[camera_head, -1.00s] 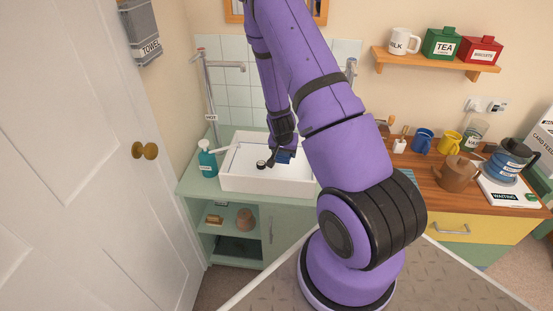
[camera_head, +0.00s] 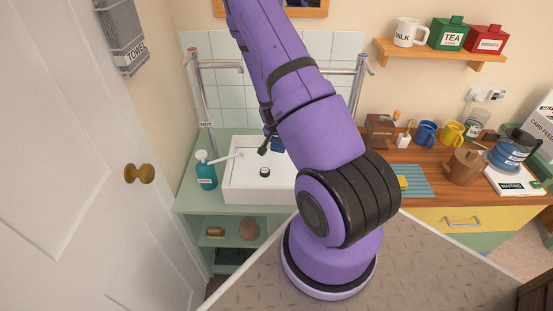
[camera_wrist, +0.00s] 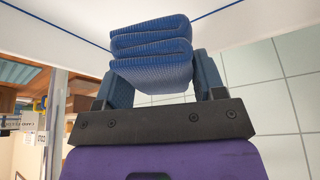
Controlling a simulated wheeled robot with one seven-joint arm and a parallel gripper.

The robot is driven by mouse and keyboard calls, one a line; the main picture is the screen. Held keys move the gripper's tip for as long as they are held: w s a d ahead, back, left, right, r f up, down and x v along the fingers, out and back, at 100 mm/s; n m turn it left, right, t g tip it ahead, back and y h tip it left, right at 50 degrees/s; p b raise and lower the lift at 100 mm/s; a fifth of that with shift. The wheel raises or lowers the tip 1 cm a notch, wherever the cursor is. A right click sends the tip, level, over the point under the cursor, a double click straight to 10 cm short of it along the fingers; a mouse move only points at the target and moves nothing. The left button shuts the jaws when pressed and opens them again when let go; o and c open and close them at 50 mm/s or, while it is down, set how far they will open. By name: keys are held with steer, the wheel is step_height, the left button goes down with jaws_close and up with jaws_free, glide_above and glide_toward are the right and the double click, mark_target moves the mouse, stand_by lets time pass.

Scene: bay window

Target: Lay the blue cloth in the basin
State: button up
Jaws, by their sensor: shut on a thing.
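The blue cloth (camera_wrist: 150,45) is a folded, layered bundle between the fingers of my gripper (camera_wrist: 163,80) in the wrist view. My gripper is shut on it. In the head view, my gripper (camera_head: 270,147) is over the back part of the white basin (camera_head: 250,188), and only a small bit of blue shows there. My arm hides the right part of the basin. I cannot tell whether the cloth touches the basin. A white basin wall with a blue line (camera_wrist: 215,14) shows beyond the cloth in the wrist view.
A teal soap bottle (camera_head: 205,172) stands left of the basin. Tall taps (camera_head: 203,95) rise behind it. A dark round drain piece (camera_head: 265,172) shows in the basin. Mugs, a ribbed blue mat (camera_head: 418,182) and a brown jug (camera_head: 463,168) occupy the right counter.

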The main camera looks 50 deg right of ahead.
mark_target(282, 161)
steer(key=shift+f, duration=4.55)
steer(key=shift+f, duration=0.1)
steer(key=o, duration=1)
